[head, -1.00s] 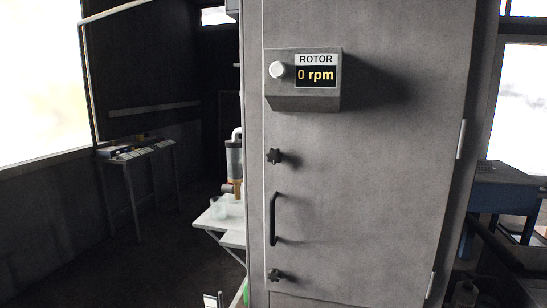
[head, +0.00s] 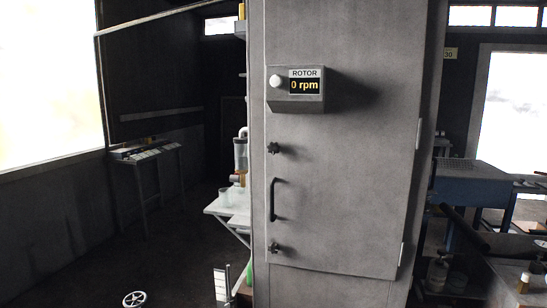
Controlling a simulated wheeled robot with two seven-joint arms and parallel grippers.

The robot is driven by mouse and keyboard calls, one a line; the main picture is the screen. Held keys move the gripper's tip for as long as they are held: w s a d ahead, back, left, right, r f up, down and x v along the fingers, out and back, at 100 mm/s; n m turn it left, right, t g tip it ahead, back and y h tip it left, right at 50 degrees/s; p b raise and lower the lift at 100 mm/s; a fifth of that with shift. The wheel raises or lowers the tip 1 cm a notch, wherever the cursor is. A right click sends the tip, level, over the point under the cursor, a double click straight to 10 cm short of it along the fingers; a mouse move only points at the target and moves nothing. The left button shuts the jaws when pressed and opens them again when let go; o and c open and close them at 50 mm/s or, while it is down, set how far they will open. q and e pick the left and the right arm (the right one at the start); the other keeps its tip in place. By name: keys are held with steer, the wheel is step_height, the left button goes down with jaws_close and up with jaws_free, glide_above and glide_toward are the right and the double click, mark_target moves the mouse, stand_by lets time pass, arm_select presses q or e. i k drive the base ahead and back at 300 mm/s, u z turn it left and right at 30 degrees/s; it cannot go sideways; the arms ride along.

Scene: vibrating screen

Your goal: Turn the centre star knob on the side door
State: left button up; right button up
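The grey side door (head: 350,190) fills the middle of the head view. Two dark star knobs show along its left edge: one (head: 274,148) above the handle and a lower one (head: 275,248) below it. The top of the door is cut off by the frame, so I cannot tell whether another knob sits higher. A dark vertical bar handle (head: 273,200) lies between the two visible knobs. A box with a white button and a ROTOR display (head: 305,86) reading 0 rpm is above the upper knob. Neither of my grippers is in view.
A white side shelf (head: 228,208) with a beaker sticks out left of the machine. A control desk (head: 146,151) stands at far left. A white handwheel (head: 134,299) shows at the bottom edge. A blue bench (head: 475,182) is at right. Dark floor lies open at left.

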mark_target(274, 148)
steer(key=z, duration=0.35)
steer(key=i, duration=0.8)
steer(key=u, duration=0.55)
steer(key=i, duration=0.65)
steer(key=u, duration=0.45)
